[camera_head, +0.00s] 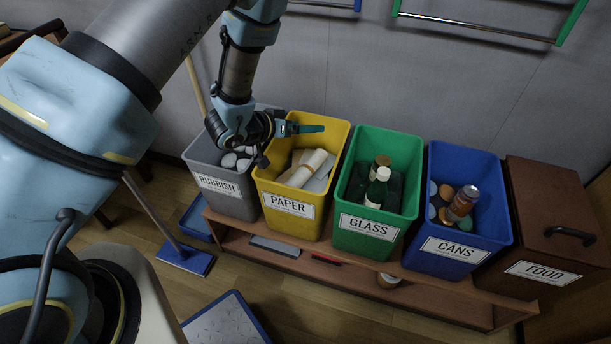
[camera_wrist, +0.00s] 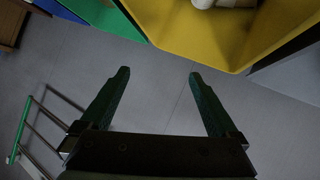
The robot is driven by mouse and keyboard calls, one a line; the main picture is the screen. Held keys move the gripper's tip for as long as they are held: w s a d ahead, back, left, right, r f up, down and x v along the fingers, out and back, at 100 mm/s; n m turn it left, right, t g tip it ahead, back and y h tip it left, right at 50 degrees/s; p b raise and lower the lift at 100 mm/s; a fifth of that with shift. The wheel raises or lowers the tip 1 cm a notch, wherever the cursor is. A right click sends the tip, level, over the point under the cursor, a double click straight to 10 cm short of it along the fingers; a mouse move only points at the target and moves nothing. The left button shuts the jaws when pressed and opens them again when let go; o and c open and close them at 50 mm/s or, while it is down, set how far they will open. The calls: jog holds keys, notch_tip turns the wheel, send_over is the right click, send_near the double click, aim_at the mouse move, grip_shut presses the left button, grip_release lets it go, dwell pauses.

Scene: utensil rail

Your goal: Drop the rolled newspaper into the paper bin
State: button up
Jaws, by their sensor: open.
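The rolled newspaper (camera_head: 306,167) is a pale roll lying inside the yellow paper bin (camera_head: 289,207), labelled PAPER, among other pale papers. It leans at a slant within the bin. My gripper (camera_head: 318,128) is at the back edge of the paper bin, above it, apart from the roll. In the wrist view my gripper (camera_wrist: 158,75) has its two green fingers wide apart with nothing between them. The yellow bin (camera_wrist: 215,45) fills the top of that view, with a bit of the pale roll (camera_wrist: 225,3) at the top edge.
A grey rubbish bin (camera_head: 232,203) stands left of the paper bin. The green glass bin (camera_head: 367,225), blue cans bin (camera_head: 459,251) and brown food box (camera_head: 543,270) stand to its right. A wooden bench (camera_head: 440,302) carries bins. A blue-headed broom (camera_head: 186,259) leans at left.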

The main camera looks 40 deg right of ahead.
jog(key=v, duration=0.9)
jog(key=shift+a, duration=0.1)
